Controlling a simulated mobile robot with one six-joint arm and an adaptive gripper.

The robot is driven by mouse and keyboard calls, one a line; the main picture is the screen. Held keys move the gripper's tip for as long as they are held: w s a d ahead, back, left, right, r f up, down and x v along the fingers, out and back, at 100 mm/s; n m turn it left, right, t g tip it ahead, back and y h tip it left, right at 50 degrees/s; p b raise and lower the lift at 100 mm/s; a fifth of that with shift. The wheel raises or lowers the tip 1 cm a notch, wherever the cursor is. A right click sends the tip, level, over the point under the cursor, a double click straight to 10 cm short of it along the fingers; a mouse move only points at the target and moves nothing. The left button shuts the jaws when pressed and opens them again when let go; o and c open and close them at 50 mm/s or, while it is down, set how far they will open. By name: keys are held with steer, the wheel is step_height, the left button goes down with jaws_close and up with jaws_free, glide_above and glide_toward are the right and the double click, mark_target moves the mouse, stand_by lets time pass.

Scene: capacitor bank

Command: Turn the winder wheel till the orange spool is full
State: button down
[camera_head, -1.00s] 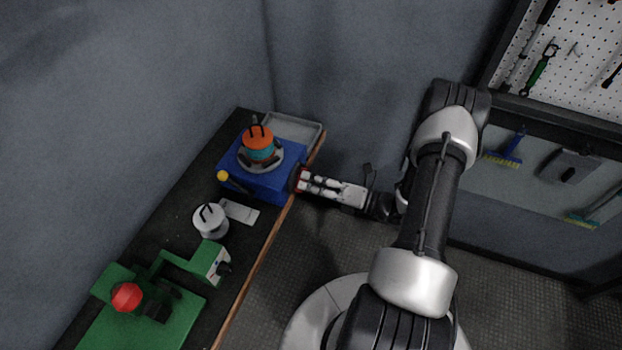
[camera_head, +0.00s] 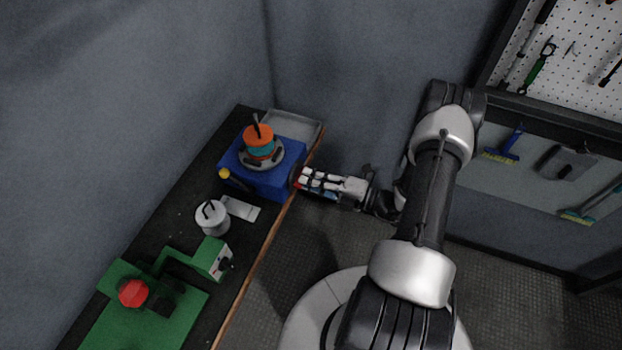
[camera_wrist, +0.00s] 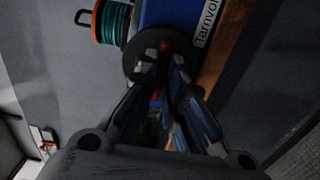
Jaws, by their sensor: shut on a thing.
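The orange spool (camera_head: 258,133) with teal winding stands on top of the blue winder box (camera_head: 262,184) at the back of the bench. A black handle sticks up from it. In the wrist view the spool (camera_wrist: 112,18) shows teal thread between orange flanges; how full it is I cannot tell. The dark winder wheel (camera_wrist: 138,66) is on the side face of the blue box (camera_wrist: 170,12). My gripper (camera_head: 302,179) reaches it from the right. In the wrist view my gripper (camera_wrist: 162,75) is shut at the wheel, with a small red part between the fingers.
A yellow-knobbed lever (camera_head: 224,174) sticks out from the box. A grey tray (camera_head: 292,124) lies behind. A white canister (camera_head: 212,218) and a green fixture with a red knob (camera_head: 133,292) stand nearer on the bench.

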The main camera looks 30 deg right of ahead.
steer(key=c, duration=1.7)
jaws_free()
steer(key=v, duration=1.2)
